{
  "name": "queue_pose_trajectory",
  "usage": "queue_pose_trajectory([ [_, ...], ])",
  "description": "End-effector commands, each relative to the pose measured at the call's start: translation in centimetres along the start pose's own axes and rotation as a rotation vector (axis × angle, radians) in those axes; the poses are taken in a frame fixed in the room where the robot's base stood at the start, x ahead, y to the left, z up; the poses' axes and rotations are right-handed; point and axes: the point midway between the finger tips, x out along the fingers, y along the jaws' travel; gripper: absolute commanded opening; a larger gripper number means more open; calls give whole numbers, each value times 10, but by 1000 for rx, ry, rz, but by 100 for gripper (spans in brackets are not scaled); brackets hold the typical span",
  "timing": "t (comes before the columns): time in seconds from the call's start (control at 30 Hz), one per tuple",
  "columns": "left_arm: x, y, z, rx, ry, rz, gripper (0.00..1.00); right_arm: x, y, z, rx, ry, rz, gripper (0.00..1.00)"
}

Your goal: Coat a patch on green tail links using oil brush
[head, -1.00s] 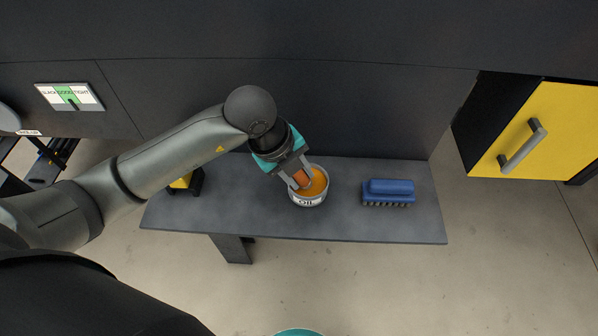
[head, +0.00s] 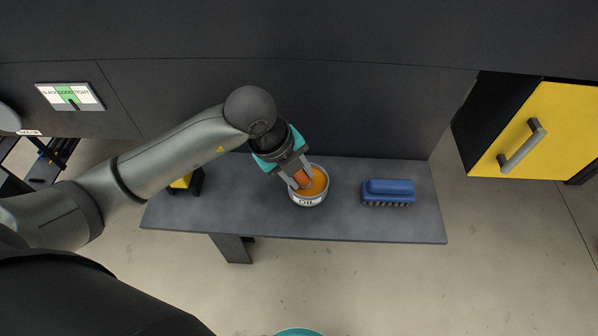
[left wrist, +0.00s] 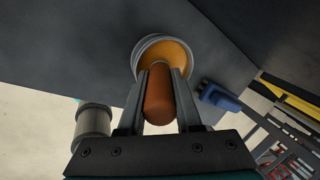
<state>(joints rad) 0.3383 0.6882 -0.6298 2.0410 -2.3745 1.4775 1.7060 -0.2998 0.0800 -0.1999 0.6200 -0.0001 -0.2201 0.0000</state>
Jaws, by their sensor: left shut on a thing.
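My left gripper (head: 301,182) is shut on the orange-brown handle of the oil brush (head: 302,177). The handle also shows between the fingers in the left wrist view (left wrist: 159,92). The brush points down into the round grey oil pot (head: 308,201), labelled OIL, which holds orange oil. The pot also shows in the left wrist view (left wrist: 140,52). The brush's lower end is hidden inside the pot or behind the fingers. The green tail links are not in view. My right gripper is not in view.
The pot stands on a dark grey shelf (head: 240,215). A blue scrubbing brush (head: 389,191) lies to its right, and a black and yellow item (head: 186,182) stands at the left. A yellow door (head: 550,125) with a grey handle is at the right. A gauge sign (head: 69,96) is at upper left.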

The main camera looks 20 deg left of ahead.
Motion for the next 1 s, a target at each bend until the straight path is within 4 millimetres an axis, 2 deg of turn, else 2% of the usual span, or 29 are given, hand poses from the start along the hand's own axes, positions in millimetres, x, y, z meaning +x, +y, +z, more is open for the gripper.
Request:
queue_pose_trajectory([
  [0.8,-60,-22,-2,0,1,0,0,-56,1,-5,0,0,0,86],
  [1.0,-66,-24,-3,0,0,0,0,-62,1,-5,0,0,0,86],
])
